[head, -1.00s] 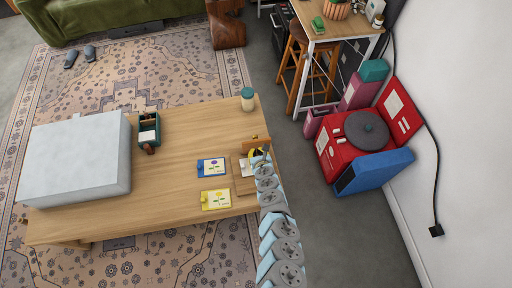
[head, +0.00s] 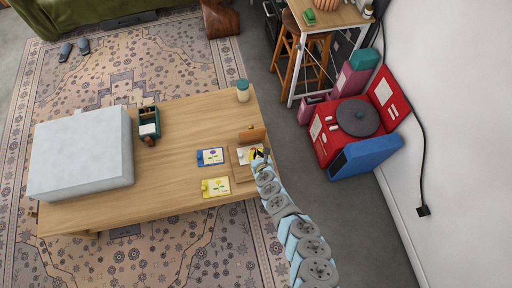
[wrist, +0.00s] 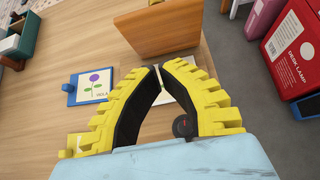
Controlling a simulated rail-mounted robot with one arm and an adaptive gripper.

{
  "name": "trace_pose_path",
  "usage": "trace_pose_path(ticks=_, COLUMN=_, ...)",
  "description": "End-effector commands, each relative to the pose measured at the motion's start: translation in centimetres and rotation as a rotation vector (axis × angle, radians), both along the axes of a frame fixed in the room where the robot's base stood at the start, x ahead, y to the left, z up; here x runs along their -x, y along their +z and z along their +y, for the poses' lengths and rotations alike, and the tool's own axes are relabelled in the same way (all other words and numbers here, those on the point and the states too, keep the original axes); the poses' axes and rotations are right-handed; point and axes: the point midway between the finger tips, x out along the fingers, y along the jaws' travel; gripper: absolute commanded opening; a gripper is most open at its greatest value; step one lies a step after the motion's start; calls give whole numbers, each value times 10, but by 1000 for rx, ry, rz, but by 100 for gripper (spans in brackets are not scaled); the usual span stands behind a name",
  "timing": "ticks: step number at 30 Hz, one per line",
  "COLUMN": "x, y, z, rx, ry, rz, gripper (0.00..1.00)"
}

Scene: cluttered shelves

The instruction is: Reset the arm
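My gripper (wrist: 160,70) has two yellow ribbed fingers with black inner faces. In the wrist view the tips lean together and nearly meet, with nothing held between them. A wooden stand with an upright back panel (wrist: 160,27) is just beyond the tips, and a white card lies partly hidden behind the fingers. In the head view my gripper (head: 258,154) is over the right end of the wooden table (head: 180,180), at the wooden stand (head: 252,135). My arm reaches there from the lower right.
A blue-edged card (head: 211,157) and a yellow-edged card (head: 216,187) lie left of the stand. A large pale box (head: 80,155), a green caddy (head: 149,125) and a jar (head: 242,91) are on the table. Red and blue boxes (head: 365,157) stand on the floor to the right.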

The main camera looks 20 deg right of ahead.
Motion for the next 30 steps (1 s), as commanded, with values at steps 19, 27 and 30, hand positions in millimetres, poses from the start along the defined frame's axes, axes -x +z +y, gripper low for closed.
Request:
trace_pose_path(ticks=19, x=24, y=19, z=2, rx=1, ry=0, rz=1, gripper=0)
trace_pose_path(ticks=27, x=45, y=-1, z=28, rx=-160, ry=-19, rz=42, gripper=0)
trace_pose_path(ticks=30, x=71, y=-18, z=69, rx=-389, ry=-45, rz=90, gripper=0)
